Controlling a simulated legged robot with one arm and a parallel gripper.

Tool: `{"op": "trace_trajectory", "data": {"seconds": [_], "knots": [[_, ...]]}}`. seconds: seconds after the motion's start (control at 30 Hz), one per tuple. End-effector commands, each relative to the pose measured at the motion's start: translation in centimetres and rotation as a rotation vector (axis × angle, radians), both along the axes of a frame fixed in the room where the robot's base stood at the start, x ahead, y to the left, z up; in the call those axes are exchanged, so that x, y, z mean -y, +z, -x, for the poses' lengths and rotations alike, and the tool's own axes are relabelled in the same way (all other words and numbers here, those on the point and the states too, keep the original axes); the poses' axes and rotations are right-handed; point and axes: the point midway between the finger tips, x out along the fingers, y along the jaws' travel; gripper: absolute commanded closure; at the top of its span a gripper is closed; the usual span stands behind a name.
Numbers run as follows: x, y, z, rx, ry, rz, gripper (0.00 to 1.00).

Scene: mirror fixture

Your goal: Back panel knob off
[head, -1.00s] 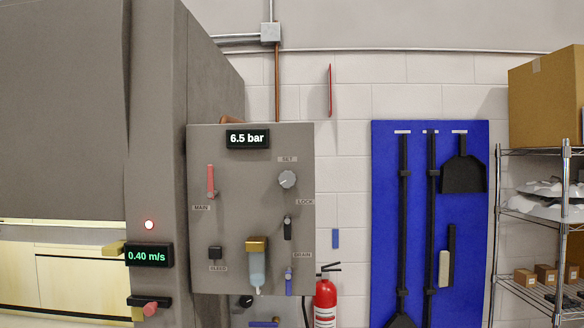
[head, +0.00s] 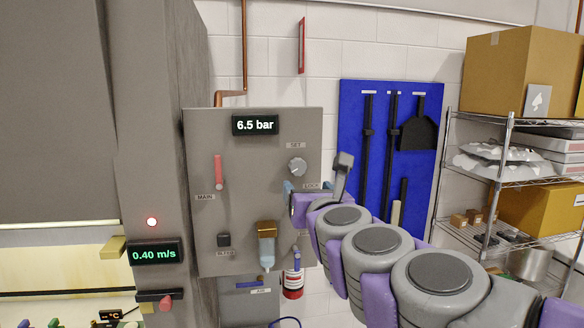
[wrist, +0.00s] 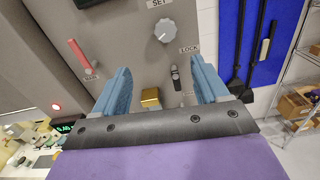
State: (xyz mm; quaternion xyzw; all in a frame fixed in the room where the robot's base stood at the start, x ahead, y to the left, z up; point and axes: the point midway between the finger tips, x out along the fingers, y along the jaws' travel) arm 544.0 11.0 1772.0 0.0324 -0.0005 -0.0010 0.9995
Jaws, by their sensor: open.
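A grey panel (head: 250,130) with a 6.5 bar display stands right of the large grey machine. Its round grey SET knob (head: 297,167) has a pointer mark and also shows in the wrist view (wrist: 164,31), beyond my fingers. A small black LOCK switch (wrist: 175,77) sits below it, between my fingers in the wrist view; my gripper hides it in the head view. My gripper (wrist: 162,85) is open and empty, its blue fingers pointing at the panel. In the head view my gripper (head: 288,191) is at the panel's right edge. I cannot tell whether it touches the panel.
The panel also bears a red MAIN lever (head: 218,172), a black BLEED button (head: 224,240), a brass-topped filter bowl (head: 267,245) and a blue drain handle (head: 296,259). A blue tool board (head: 350,110) and wire shelves (head: 520,124) stand right.

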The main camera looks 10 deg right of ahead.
Motion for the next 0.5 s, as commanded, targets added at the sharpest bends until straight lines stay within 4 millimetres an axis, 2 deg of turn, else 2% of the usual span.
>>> {"op": "trace_trajectory", "data": {"seconds": [0.23, 0.5], "knots": [[0.5, -0.1, -3.6, -0.004, 0.001, 0.000, 0.26], [-0.3, -0.2, -7.4, -0.004, 0.001, 0.008, 0.26]]}}
